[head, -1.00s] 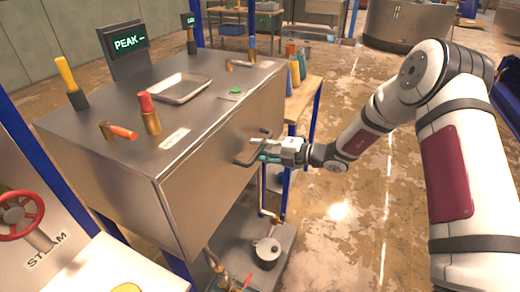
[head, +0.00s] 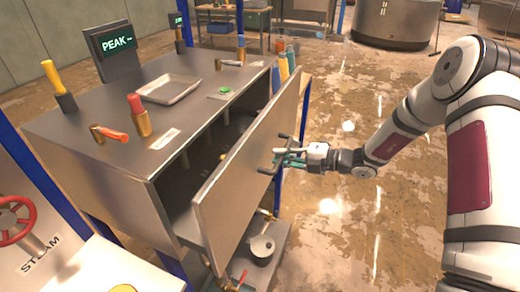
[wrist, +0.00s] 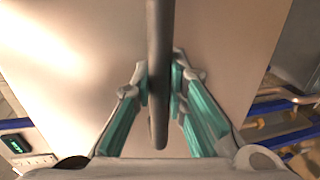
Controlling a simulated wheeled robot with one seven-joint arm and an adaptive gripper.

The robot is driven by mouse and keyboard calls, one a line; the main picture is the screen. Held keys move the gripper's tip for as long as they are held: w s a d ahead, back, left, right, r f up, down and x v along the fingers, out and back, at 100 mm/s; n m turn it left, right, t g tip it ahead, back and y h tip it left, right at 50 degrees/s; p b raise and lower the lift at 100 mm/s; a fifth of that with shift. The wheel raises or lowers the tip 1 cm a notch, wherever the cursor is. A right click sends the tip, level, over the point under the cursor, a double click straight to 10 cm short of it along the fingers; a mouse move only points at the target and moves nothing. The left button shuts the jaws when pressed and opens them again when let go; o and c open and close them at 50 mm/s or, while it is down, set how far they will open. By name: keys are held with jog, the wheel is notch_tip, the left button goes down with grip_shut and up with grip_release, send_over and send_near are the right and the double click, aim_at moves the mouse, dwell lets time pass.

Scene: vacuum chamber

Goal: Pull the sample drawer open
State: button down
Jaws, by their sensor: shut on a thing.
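The sample drawer (head: 245,165) is a metal front panel standing out from the steel cabinet (head: 110,165), with a dark gap behind it. Its dark bar handle (head: 270,160) is on the outer face. My gripper (head: 285,160) is at the handle, reaching in from the right. In the wrist view the handle (wrist: 158,110) runs upright between the two teal-padded fingers of my gripper (wrist: 160,85), which are shut on it. The drawer's inside is shadowed and mostly hidden by the panel.
A low platform with a pot (head: 262,247) is under the drawer. The wet floor to the right (head: 350,235) is clear.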

jog(key=f+v, duration=0.2)
jog(key=v, duration=0.8)
jog(key=d+f+b+v, duration=0.1)
jog(key=f+v, duration=0.1)
jog(key=v, duration=0.9)
jog(key=shift+s+f, duration=0.2)
jog(key=shift+f, duration=0.05)
jog(key=c, duration=1.6)
grip_release()
jog(key=shift+o, duration=0.2)
jog(key=shift+d, duration=0.1)
jog(key=v, duration=1.1)
jog(key=shift+d, duration=0.4)
